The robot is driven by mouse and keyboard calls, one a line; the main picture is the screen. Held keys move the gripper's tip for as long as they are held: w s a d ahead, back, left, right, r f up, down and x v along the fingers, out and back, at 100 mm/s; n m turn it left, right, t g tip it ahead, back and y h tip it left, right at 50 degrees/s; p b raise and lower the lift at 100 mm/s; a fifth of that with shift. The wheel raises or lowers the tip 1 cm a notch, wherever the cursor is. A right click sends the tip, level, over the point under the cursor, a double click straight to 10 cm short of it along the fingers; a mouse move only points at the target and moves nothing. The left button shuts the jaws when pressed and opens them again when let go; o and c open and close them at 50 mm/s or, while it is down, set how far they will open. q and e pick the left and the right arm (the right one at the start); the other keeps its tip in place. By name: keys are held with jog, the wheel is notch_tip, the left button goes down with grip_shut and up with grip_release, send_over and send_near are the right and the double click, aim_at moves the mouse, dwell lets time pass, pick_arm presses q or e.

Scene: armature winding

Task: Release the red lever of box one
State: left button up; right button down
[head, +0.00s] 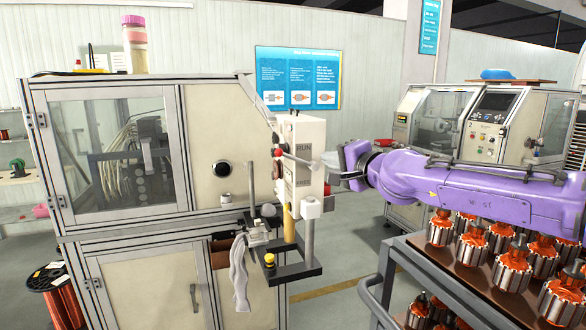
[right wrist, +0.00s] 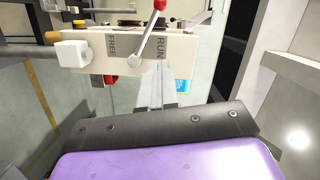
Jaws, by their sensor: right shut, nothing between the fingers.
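Box one (head: 303,150) is a pale box marked RUN on the front right of the winding machine. Its lever is a silver rod with a red ball knob (head: 279,152), pointing left in the head view. In the right wrist view the box (right wrist: 185,55) carries RUN and FREE labels, and the red knob (right wrist: 160,4) is at the top edge. My right gripper (head: 334,177) is at the right side of the box, shut and empty. In the right wrist view its fingers (right wrist: 162,85) point toward the box; contact cannot be told. My left gripper is out of view.
A red part (head: 327,190) shows at the box's right edge. A bracket with a yellow knob (head: 270,259) and a white cloth (head: 239,275) are below. A rack of copper-wound armatures (head: 510,268) stands at lower right, under my right arm. A second machine (head: 478,123) is behind.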

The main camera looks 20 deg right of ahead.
aim_at(297, 159)
pick_arm(q)
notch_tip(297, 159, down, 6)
jog(key=b, duration=0.4)
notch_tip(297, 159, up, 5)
jog(key=p, duration=0.4)
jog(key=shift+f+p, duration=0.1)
jog(key=shift+p, duration=0.25)
pick_arm(e)
jog(key=w+a, duration=0.6)
jog(key=w, duration=0.4)
jog(key=shift+a+f, duration=0.15)
jog(key=shift+f, duration=0.15)
jog(key=shift+w, duration=0.2)
jog(key=shift+s+a+f, duration=0.1)
jog(key=shift+f, duration=0.1)
